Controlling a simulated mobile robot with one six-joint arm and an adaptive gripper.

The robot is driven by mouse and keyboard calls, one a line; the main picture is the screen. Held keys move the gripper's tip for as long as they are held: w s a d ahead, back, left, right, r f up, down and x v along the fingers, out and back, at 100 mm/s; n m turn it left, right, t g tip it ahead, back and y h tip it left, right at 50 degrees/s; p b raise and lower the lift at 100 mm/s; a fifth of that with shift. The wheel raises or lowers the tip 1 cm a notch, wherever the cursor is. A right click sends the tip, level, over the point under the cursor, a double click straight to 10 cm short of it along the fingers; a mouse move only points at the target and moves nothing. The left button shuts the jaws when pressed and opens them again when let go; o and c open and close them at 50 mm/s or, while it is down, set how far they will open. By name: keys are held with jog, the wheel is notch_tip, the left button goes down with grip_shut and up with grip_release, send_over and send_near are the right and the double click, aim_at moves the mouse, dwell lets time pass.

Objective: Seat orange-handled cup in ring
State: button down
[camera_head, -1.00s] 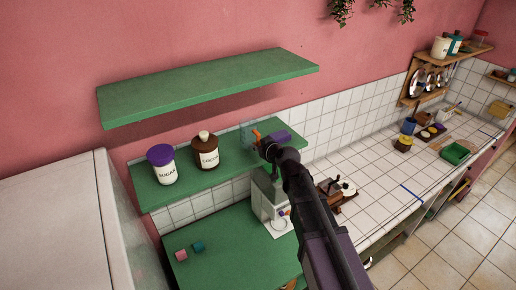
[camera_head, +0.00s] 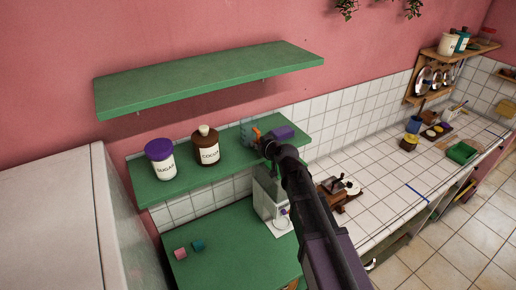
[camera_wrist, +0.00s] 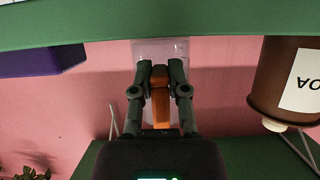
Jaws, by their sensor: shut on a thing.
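The cup (camera_head: 246,131) is pale and see-through, with an orange handle (camera_head: 257,133). It is at the middle green shelf (camera_head: 225,160), right of the brown jar. My gripper (camera_head: 264,142) is at the handle. In the wrist view, which is upside down, my gripper (camera_wrist: 160,70) is shut on the orange handle (camera_wrist: 160,100), and the clear cup body (camera_wrist: 155,48) shows behind the fingers. I cannot tell whether the cup touches the shelf. I cannot make out a ring; the cup and gripper may hide it.
A brown cocoa jar (camera_head: 206,150) and a purple-lidded sugar jar (camera_head: 160,162) stand left of the cup. A purple block (camera_head: 283,132) is close on its right. A green upper shelf (camera_head: 210,80) hangs above. A white appliance (camera_head: 270,200) stands below.

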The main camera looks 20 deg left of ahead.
jog(key=shift+w+f, duration=0.15)
jog(key=shift+f, duration=0.1)
jog(key=shift+s+r, duration=0.15)
jog(key=shift+s, duration=0.05)
jog(key=shift+w+f, duration=0.1)
jog(key=shift+f, duration=0.2)
jog(key=c, duration=0.6)
grip_release()
jog(key=shift+r, duration=0.1)
jog(key=shift+c, duration=0.2)
jog(key=p+v, duration=0.5)
jog(key=v, duration=0.9)
jog(key=shift+a, duration=0.2)
